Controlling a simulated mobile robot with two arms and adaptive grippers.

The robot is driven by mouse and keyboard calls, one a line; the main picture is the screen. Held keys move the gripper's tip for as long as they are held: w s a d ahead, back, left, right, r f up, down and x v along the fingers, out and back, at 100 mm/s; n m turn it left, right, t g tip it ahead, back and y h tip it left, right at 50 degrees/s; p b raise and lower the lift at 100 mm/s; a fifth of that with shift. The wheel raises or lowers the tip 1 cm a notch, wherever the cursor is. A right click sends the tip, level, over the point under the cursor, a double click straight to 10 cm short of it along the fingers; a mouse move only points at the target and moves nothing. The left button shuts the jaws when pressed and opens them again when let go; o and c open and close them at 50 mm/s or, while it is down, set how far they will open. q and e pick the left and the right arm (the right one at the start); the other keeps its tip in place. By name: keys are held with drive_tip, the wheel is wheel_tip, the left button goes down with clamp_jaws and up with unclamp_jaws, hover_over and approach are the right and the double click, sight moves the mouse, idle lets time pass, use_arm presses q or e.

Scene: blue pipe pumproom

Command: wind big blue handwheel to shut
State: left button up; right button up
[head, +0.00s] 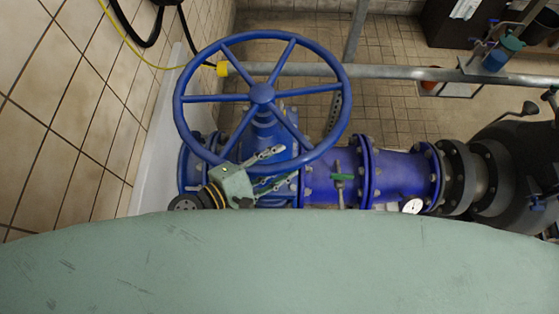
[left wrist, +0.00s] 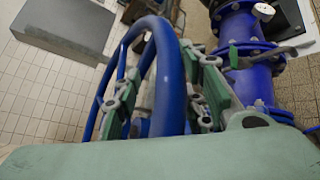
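The big blue handwheel (head: 262,94) sits on top of a blue valve (head: 262,135), with several spokes meeting at a central hub. My left gripper (head: 275,169) is at the near, lower part of its rim in the head view. One finger shows on the inner side of the rim, the other on the outer side. In the left wrist view the rim (left wrist: 166,70) passes between the two spread fingers of the left gripper (left wrist: 165,100). Small gaps seem to show beside the rim; contact is unclear. My right gripper is not in view.
A tiled wall (head: 60,110) stands close on the left. A grey pipe (head: 390,73) runs behind the wheel. The blue pipe (head: 405,173) with a gauge (head: 411,205) continues right to a dark flanged section (head: 490,172).

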use_arm(q)
drive_tip(key=shift+s, duration=0.1)
drive_tip(key=shift+c, duration=0.9)
drive_tip(key=shift+s+r, duration=0.25)
drive_tip(key=shift+s, duration=0.45)
drive_tip(key=c, duration=0.6)
clamp_jaws()
drive_tip(key=shift+w+a, duration=0.1)
drive_tip(key=shift+w, duration=0.05)
